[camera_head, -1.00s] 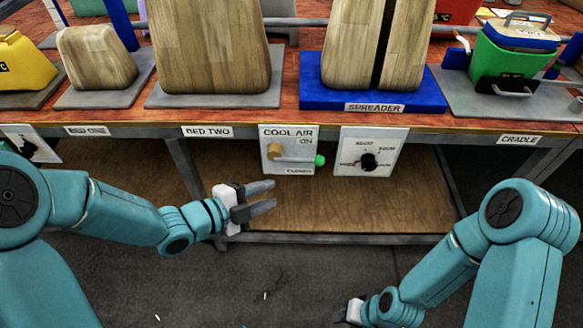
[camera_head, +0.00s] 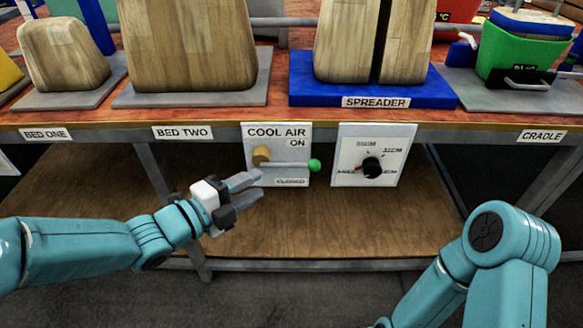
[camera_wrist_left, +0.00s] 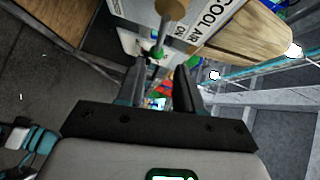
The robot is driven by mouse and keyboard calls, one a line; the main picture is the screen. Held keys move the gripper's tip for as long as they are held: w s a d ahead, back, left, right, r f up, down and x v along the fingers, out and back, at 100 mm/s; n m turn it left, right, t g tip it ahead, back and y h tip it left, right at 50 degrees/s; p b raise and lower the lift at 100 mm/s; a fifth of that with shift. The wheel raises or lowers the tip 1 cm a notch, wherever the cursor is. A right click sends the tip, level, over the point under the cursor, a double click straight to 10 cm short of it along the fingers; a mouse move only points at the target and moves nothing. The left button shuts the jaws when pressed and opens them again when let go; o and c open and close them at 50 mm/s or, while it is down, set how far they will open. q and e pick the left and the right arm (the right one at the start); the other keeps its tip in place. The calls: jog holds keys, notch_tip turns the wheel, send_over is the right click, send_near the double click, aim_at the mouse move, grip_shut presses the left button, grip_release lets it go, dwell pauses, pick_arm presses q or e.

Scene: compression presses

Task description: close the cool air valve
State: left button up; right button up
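The cool air valve sits on a white panel (camera_head: 277,140) on the bench's front edge, marked ON above and CLOSED below. Its lever (camera_head: 286,165) runs roughly level from a tan hub (camera_head: 261,156) to a green knob (camera_head: 314,166) at the right. My left gripper (camera_head: 258,186) is open and empty, just below and left of the lever, with its fingers pointing right. In the left wrist view the green knob (camera_wrist_left: 157,53) shows beyond the tips of the open fingers (camera_wrist_left: 160,72). Contact with the lever cannot be told. My right gripper is out of frame.
A dial panel (camera_head: 371,155) with a black knob is right of the valve. Above are wooden blocks and the blue spreader base (camera_head: 300,92). The bench's lower shelf (camera_head: 330,225) looks bare. A table leg (camera_head: 152,170) stands left of my left gripper.

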aim_at(292, 165)
pick_arm(q)
jog(key=b+x, duration=0.1)
jog(key=x, duration=1)
jog(key=shift+w+d+f+b, duration=0.1)
jog(key=shift+w+d+b, duration=0.1)
jog(key=shift+w+b, duration=0.1)
grip_shut()
